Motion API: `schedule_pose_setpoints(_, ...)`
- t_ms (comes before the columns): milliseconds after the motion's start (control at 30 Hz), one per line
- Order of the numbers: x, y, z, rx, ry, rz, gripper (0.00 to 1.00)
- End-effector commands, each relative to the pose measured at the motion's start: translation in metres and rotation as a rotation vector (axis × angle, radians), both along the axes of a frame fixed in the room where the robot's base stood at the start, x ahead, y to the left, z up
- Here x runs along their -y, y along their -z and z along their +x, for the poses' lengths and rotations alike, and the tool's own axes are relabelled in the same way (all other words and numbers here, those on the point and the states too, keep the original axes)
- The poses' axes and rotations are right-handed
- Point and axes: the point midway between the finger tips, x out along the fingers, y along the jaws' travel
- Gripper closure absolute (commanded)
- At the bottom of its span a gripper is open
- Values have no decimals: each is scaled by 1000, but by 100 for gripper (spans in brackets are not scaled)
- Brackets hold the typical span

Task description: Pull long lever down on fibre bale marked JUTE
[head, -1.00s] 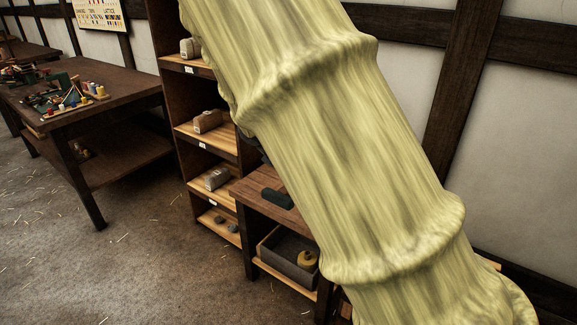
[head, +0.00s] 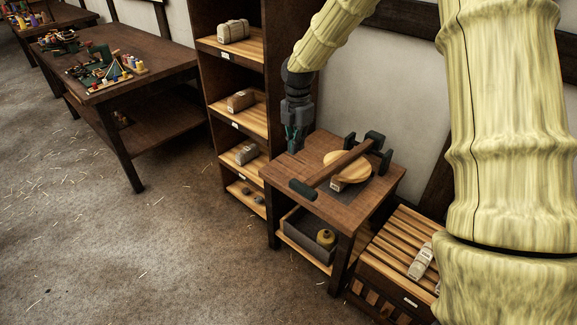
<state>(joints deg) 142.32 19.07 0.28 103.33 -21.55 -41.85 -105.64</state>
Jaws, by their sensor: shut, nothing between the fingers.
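A long wooden lever (head: 334,169) with a dark grip (head: 302,189) lies low across a press on the small table, pivoting at dark brackets (head: 376,141) at the back right. Under it is a round wooden plate (head: 350,165), with a small pale bale (head: 337,185) partly showing below. Its label is too small to read, so I cannot tell whether it says JUTE. My gripper (head: 293,148) points down near the table's back left corner, left of the lever and apart from the grip. Its fingers are shut and empty.
The small table (head: 329,206) has a grey bin (head: 309,239) on its lower shelf. A tall shelf (head: 239,112) with wrapped bales stands behind left. A slatted crate (head: 394,259) with a pale bale (head: 421,262) is at right. The floor in front is clear.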

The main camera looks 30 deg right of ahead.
Motion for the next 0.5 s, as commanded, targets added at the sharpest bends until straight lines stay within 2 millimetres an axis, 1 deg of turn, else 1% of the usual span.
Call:
schedule_pose_setpoints(33, -2, -11, 1, -3, 1, 34, 100)
schedule_pose_setpoints(133, -7, -19, 2, -11, -7, 78, 100)
schedule_pose_setpoints(233, -10, -21, 3, -14, -10, 100, 100)
schedule_pose_setpoints(367, -11, -15, 2, -17, -12, 105, 100)
schedule_pose_setpoints(500, -13, 0, 1, -18, -12, 104, 100)
